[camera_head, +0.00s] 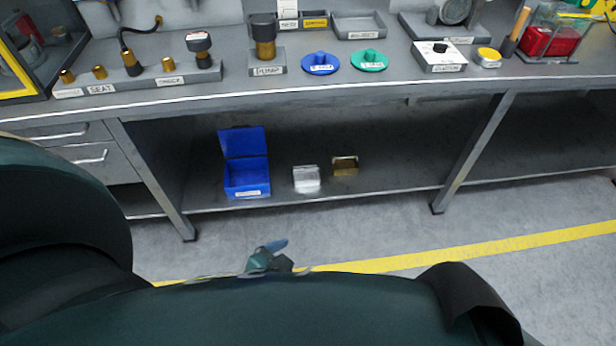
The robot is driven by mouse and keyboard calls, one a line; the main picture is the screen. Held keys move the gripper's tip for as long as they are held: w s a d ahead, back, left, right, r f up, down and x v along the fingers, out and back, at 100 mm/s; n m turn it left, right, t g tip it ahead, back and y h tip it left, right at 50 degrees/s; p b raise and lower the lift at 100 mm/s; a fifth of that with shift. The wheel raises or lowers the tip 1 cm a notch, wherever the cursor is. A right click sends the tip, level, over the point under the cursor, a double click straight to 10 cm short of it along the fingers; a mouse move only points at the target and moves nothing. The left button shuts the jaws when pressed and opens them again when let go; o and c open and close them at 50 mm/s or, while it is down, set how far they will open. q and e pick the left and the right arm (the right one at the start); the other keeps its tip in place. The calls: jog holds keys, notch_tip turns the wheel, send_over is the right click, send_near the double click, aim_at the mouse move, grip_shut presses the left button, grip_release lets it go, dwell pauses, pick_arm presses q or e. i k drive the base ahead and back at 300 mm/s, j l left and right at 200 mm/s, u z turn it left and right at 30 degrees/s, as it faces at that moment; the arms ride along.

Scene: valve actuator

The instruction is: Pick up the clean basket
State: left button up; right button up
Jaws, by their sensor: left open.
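A small silvery, clean-looking basket (306,179) stands on the lower shelf under the workbench, near its front edge. A similar basket in a brownish colour (345,166) stands just right of it and a little farther back. My left gripper (268,257) shows only as a small part above my dark green body at the lower middle, in front of and below the shelf. It is open and well apart from both baskets. Most of it is hidden by my own body. My right gripper is not in view.
A blue open bin (247,178) with its lid up stands left of the baskets. The bench top (230,92) overhangs the shelf (400,185), with legs (470,155) on either side. Valve parts, blue (321,64) and green (369,60) discs lie on top. Shelf room right of the baskets is clear.

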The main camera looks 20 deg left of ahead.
aim_at(303, 176)
jog(key=i+l+u, duration=0.1)
jog(key=u, duration=0.25)
jog(key=l+u, duration=0.2)
jog(key=u, duration=0.2)
jog(key=l+u, duration=0.2)
jog(key=u, duration=0.15)
jog(key=l+u, duration=0.5)
jog(key=l, duration=1.15)
jog(key=k+l, duration=0.1)
jog(key=l, duration=0.5)
jog(key=l+u, duration=0.1)
jog(key=l, duration=0.55)
jog(key=k, duration=0.05)
